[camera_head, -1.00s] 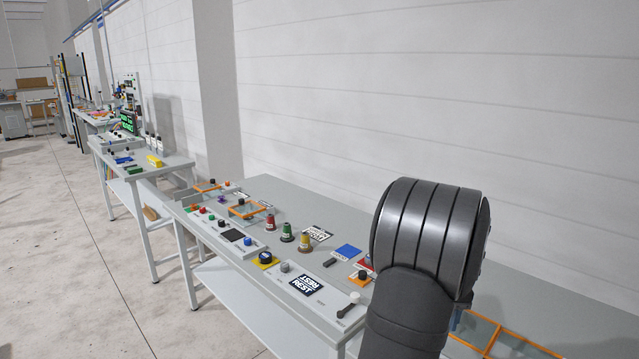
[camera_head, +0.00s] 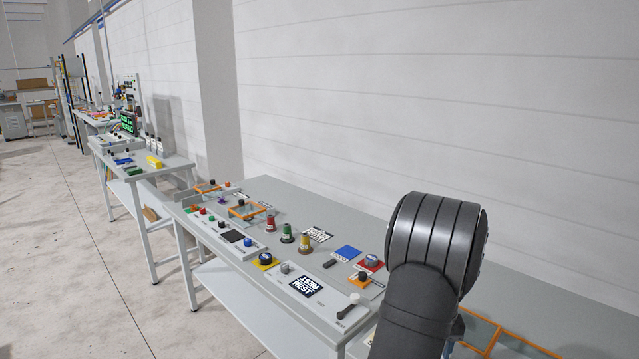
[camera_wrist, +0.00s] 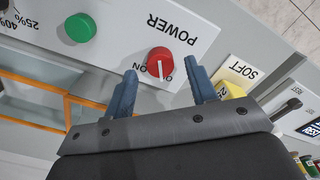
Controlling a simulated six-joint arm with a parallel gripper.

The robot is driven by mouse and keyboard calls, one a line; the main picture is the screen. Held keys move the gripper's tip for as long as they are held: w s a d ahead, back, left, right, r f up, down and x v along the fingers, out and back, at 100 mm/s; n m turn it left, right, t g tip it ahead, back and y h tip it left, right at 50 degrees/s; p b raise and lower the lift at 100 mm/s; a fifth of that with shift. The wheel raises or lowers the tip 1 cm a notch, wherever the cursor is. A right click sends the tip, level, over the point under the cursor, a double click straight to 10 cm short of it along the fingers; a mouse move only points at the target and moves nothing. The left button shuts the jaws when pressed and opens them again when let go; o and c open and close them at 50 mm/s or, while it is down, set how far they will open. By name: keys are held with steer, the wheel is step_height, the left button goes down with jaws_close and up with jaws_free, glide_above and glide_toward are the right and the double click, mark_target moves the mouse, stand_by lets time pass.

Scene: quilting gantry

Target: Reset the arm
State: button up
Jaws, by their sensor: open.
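My gripper (camera_wrist: 163,74) is open and empty in the wrist view, its two blue fingers apart. A red round knob (camera_wrist: 160,61) with a pale pointer line lies in line with the gap between the fingertips, on a white panel (camera_wrist: 198,38) marked POWER. Whether the fingers touch it or stay above it, I cannot tell. In the head view, my dark grey arm (camera_head: 420,300) stands over the right part of the near table, and its rounded joint hides what is behind it. My gripper's fingers are not clear there.
In the wrist view, a green button (camera_wrist: 81,27) and a yellow SOFT block (camera_wrist: 231,90) flank the knob. A wall stands behind.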

step_height(320, 180, down, 3)
steer(key=shift+r, duration=0.1)
steer(key=m, duration=0.6)
steer(key=shift+m, duration=0.3)
steer(key=m, duration=0.5)
steer(key=shift+r+m, duration=0.3)
steer(key=shift+r, duration=0.7)
steer(key=shift+f, duration=0.1)
